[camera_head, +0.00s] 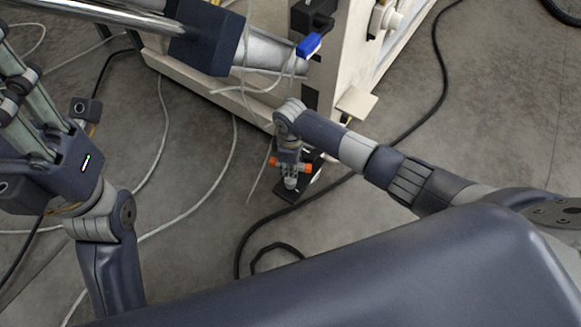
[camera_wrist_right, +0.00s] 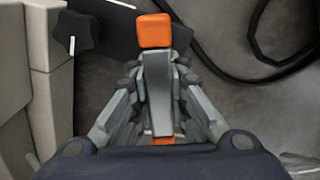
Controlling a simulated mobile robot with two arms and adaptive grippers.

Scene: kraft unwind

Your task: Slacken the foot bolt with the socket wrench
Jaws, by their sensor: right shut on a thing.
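The socket wrench (camera_wrist_right: 157,85), a grey bar with orange ends, is held between the fingers of my right gripper (camera_wrist_right: 160,115) in the right wrist view. In the head view my right gripper (camera_head: 290,172) points down beside the machine's lower corner, with an orange wrench end (camera_head: 306,167) showing on either side. Below it lies a black foot plate (camera_head: 313,178), also in the right wrist view (camera_wrist_right: 118,38). The foot bolt is hidden; I cannot tell whether the wrench sits on it. My left gripper (camera_head: 22,105) is at the left edge, its opening unclear.
The cream machine frame (camera_head: 190,78) stands behind my right gripper. A black star knob (camera_wrist_right: 74,33) sits at the plate's left in the right wrist view. A black cable (camera_head: 430,112) and several pale cables (camera_head: 222,165) lie on the grey floor.

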